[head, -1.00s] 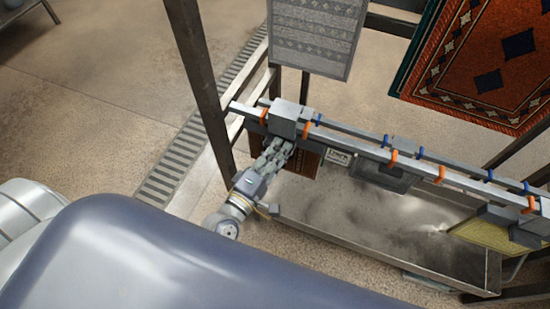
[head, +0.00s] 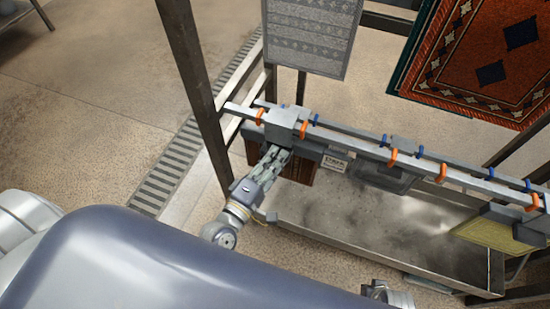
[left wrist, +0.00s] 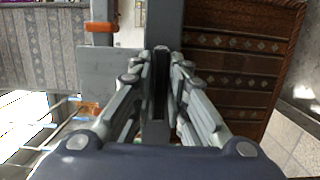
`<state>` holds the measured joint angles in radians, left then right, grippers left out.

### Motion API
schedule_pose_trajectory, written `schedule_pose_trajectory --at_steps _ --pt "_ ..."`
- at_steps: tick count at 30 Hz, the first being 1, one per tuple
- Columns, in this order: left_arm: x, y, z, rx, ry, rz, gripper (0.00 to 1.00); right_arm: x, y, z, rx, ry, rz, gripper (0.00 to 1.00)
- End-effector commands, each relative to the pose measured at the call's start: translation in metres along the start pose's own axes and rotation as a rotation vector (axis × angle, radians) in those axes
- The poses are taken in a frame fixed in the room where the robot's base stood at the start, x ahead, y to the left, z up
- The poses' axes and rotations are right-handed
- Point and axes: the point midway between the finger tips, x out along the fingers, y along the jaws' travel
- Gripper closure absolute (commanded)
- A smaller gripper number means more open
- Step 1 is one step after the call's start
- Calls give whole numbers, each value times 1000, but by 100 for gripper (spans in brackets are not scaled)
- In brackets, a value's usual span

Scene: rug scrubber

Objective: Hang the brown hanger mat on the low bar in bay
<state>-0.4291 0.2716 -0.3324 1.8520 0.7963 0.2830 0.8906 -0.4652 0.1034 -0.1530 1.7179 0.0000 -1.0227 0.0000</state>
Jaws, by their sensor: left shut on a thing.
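The brown hanger mat (head: 303,172) hangs below a grey hanger beside the rails, above the left end of a metal trough. Its patterned brown face fills the right of the left wrist view (left wrist: 240,65). My left gripper (head: 274,158) is shut on a dark upright part of the hanger, just left of the mat; the closed fingertips also show in the left wrist view (left wrist: 161,60). The low bar (head: 345,146) carries orange clips; a parallel rail behind carries blue ones. I cannot tell whether the hanger rests on the bar.
A grey block (head: 281,122) straddles the rails close to my left gripper. The metal trough (head: 370,225) lies below. A grey mat (head: 310,35) and a red patterned rug (head: 490,60) hang behind. A yellowish mat (head: 490,235) is at right. A dark post (head: 195,90) stands at left.

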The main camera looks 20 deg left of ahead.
Motion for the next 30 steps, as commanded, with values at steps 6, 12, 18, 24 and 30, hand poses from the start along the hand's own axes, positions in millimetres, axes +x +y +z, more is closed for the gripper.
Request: schedule_pose_trajectory --at_steps 6,12,18,24,30 --pt "0 0 0 0 1 4 100 -5 0 -3 1 3 1 100" --pt "0 0 0 0 1 4 100 -6 0 -4 1 4 1 100" --pt "0 -1 0 0 1 4 62 -6 0 -4 1 4 1 100" --pt "0 -1 0 0 1 2 62 -6 0 -4 1 4 1 100" --pt "-5 -4 0 1 -1 -3 62 -5 1 -2 1 1 1 100"
